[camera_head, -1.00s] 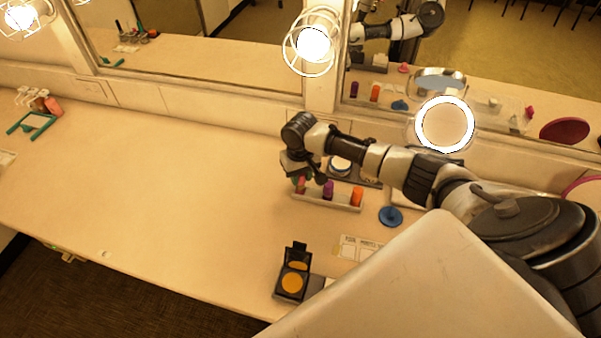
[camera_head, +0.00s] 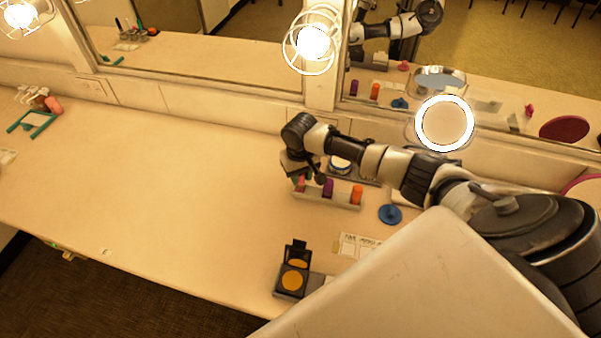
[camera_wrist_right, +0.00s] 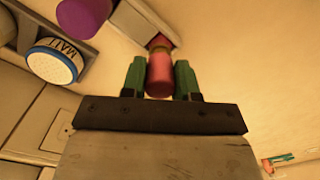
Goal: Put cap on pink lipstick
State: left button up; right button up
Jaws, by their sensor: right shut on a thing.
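My right gripper (camera_head: 301,176) points down over the left end of a pale holder (camera_head: 343,204). In the right wrist view its green fingers (camera_wrist_right: 160,80) are shut on a pinkish-red cap (camera_wrist_right: 160,77). Beyond the cap, a gold band of the pink lipstick (camera_wrist_right: 160,43) shows at the holder (camera_wrist_right: 146,20). The cap looks in line with the lipstick; I cannot tell how fully it is seated. In the head view the arm and fingers hide most of the cap. My left gripper is not in view.
A purple lipstick (camera_head: 328,188) and an orange lipstick (camera_head: 357,195) stand in the same holder. A round tin (camera_head: 340,165) lies behind. A blue round object (camera_head: 390,214) is to the right, an open compact (camera_head: 292,279) in front.

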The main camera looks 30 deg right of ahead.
jog(key=shift+f+p, duration=0.4)
jog(key=shift+f, duration=0.1)
dwell(1.0)
jog(key=o, duration=1.5)
jog(key=shift+r, duration=0.1)
notch_tip(320, 180, up, 7)
jog(key=p, duration=0.8)
